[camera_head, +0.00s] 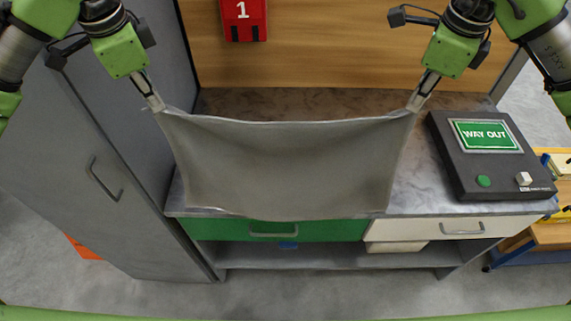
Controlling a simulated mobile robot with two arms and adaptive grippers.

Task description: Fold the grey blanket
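The grey blanket (285,165) hangs spread out between my two grippers in the head view. Its top edge sags slightly in the middle, and its lower edge hangs in front of the counter's front edge and the green drawer. My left gripper (155,104) is shut on the blanket's upper left corner. My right gripper (415,104) is shut on its upper right corner. The blanket hides much of the counter top (290,100) behind it.
A black console (455,165) with a "WAY OUT" screen stands on the counter's right. A tall grey cabinet (85,130) stands left. The green drawer (220,230) and white drawer (415,230) are under the counter. A red box marked 1 (243,20) is on the wooden back panel.

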